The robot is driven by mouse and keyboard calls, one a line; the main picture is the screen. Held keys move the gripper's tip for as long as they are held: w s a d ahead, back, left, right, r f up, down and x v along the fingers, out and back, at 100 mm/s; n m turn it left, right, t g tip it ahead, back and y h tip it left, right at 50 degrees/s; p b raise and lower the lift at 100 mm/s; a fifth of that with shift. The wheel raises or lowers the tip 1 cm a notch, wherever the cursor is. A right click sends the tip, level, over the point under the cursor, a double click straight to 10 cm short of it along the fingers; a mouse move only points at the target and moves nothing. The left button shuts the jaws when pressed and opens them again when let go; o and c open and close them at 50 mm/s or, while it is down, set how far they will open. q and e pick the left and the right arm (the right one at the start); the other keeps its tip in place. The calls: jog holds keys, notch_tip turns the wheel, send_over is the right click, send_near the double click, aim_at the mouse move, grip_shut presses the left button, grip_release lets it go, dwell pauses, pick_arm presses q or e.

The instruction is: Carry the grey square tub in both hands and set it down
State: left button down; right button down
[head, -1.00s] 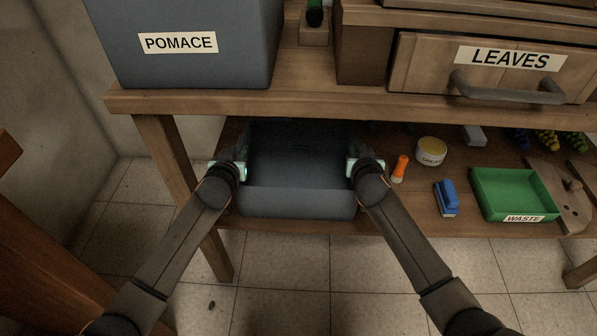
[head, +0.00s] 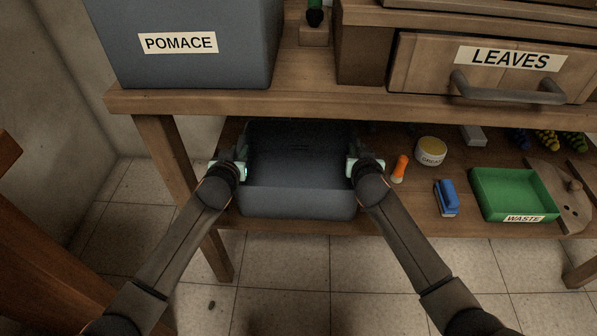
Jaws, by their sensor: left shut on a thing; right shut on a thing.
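The grey square tub (head: 297,203) is at the left end of the lower shelf, under the upper board. Its inside looks dark and empty. My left gripper (head: 241,168) is shut on the tub's left side wall. My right gripper (head: 352,167) is shut on its right side wall. The far part of the tub lies in shadow beneath the upper board. I cannot tell whether its base touches the shelf.
The lower shelf (head: 412,215) also holds an orange-handled tool (head: 399,168), a grease tin (head: 431,151), a blue brush (head: 446,198) and a green WASTE tray (head: 478,207). The upper board (head: 300,106) overhangs the tub. A POMACE bin (head: 190,70) and a LEAVES drawer (head: 420,70) are above.

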pick_arm(q)
jog(key=shift+r, duration=0.25)
pick_arm(e)
jog(key=shift+r, duration=0.25)
